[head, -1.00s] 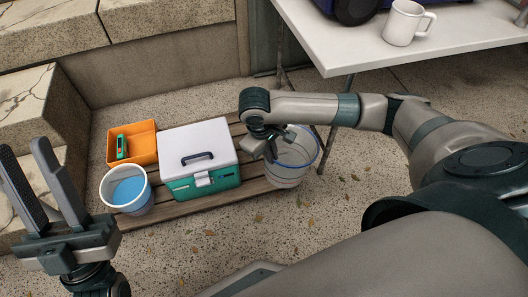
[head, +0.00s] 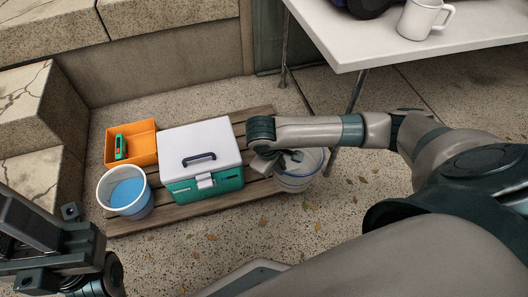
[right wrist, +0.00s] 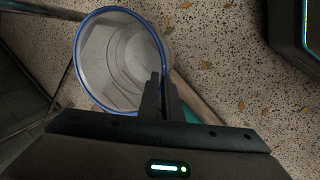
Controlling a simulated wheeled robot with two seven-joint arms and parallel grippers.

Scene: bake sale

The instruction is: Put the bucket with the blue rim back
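The bucket with the blue rim (head: 300,180) is pale and see-through, and looks empty. In the head view it is at the right end of a low slatted wooden board (head: 256,191), right of the cooler box; I cannot tell whether its base touches the board. My right gripper (head: 278,163) is over its left side. In the right wrist view the fingers (right wrist: 160,88) are close together on the rim of the bucket (right wrist: 112,62), pinching its wall. My left gripper (head: 45,222) is at the lower left, away from everything, its finger opening unclear.
A white-lidded green cooler box (head: 200,160) stands mid-board. Left of it are an orange bin (head: 143,150) with a green item (head: 120,147) and a white bucket (head: 142,205) with blue inside. A white table (head: 350,45) with a mug (head: 420,20) is above right. Stone steps (head: 40,130) are left.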

